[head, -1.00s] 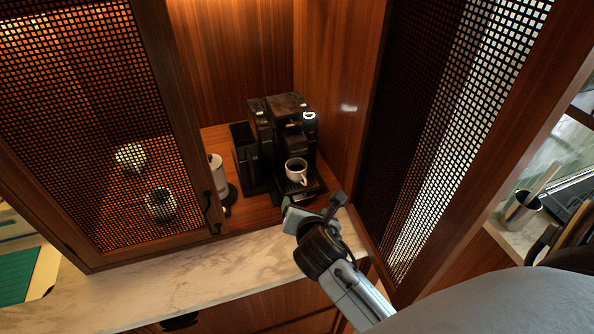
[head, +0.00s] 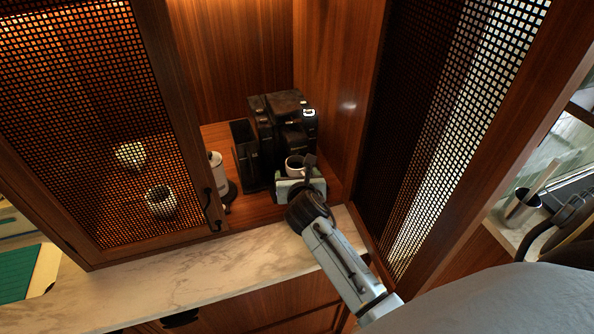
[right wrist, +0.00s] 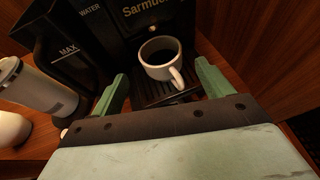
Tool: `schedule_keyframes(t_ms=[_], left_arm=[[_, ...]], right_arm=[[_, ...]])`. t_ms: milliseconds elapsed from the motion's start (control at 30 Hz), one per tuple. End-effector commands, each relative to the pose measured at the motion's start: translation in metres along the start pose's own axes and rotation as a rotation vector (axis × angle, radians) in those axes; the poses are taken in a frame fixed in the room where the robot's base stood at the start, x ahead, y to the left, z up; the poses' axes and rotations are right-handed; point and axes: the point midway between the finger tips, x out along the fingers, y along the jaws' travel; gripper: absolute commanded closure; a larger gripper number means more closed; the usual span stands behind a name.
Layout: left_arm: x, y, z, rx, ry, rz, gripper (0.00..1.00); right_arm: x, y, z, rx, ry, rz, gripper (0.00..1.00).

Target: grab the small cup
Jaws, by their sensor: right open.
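The small white cup (head: 295,166) holds dark liquid and stands upright on the drip tray of the black coffee machine (head: 285,115). My right gripper (head: 300,178) is in front of it and hides its lower part in the head view. In the right wrist view the cup (right wrist: 161,59) lies ahead, between the lines of the two green fingers (right wrist: 160,88), with its handle toward me and slightly right. The fingers are spread apart and empty, and do not appear to touch the cup. My left gripper is not in view.
A white cylinder (head: 217,172) stands left of the machine, beside its water tank (right wrist: 68,45). The wooden cabinet wall (head: 340,110) is close on the right. A mesh door (head: 90,120) is at left. The marble counter (head: 190,275) in front is clear.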

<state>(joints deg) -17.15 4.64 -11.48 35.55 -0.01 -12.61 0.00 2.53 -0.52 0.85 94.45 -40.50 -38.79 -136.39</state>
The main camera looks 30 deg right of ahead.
Motion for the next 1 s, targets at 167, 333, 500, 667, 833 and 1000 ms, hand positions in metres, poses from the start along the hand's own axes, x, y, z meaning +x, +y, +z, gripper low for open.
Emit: schedule_keyframes(t_ms=[167, 333, 500, 667, 833, 1000], left_arm=[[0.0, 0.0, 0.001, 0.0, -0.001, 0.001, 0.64], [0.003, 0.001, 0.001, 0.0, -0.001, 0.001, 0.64], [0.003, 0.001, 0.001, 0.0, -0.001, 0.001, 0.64], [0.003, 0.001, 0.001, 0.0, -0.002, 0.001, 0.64], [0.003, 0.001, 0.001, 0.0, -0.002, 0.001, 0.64], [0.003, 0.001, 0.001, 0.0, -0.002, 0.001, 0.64]], right_arm=[[0.026, -0.002, 0.003, 0.003, 0.0, -0.001, 0.21], [0.042, -0.003, 0.002, 0.0, 0.001, -0.001, 0.21], [0.044, -0.003, 0.003, 0.0, 0.0, -0.001, 0.21], [0.044, -0.003, 0.002, 0.0, 0.001, -0.001, 0.28], [0.043, -0.003, 0.002, 0.0, 0.001, 0.0, 0.5], [0.043, -0.003, 0.002, 0.0, 0.001, -0.001, 0.72]])
